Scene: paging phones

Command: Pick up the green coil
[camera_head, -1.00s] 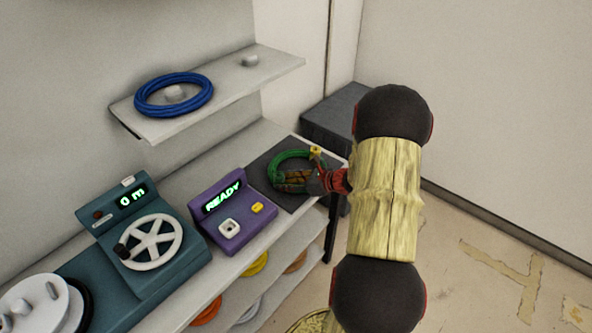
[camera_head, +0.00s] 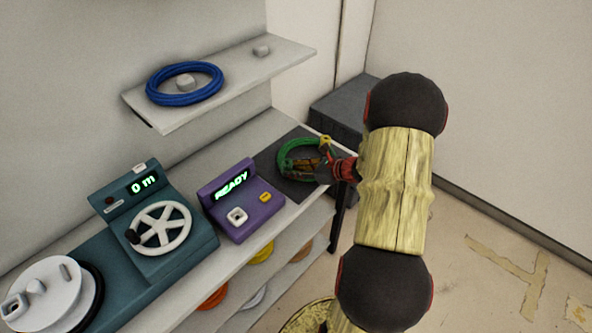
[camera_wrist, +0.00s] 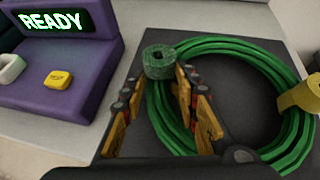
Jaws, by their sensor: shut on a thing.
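The green coil (camera_head: 283,150) lies on a dark square pad (camera_head: 268,171) at the far end of the bench. In the wrist view the coil (camera_wrist: 225,47) is a ring of several green strands with a green wrapped band (camera_wrist: 158,62) and a yellow tag (camera_wrist: 302,96). My gripper (camera_head: 312,168) reaches in from the right. In the wrist view my gripper (camera_wrist: 160,95) has its orange-padded fingers on either side of the coil's left strands, shut on them. The coil appears to be still at pad level; any gap beneath is hard to see.
A purple box reading READY (camera_head: 240,205) stands left of the pad, beside a teal machine with a handwheel (camera_head: 155,225). A shelf (camera_head: 225,68) above holds a blue coil (camera_head: 160,97). More coils sit on lower shelves. A dark cabinet (camera_head: 340,115) stands behind.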

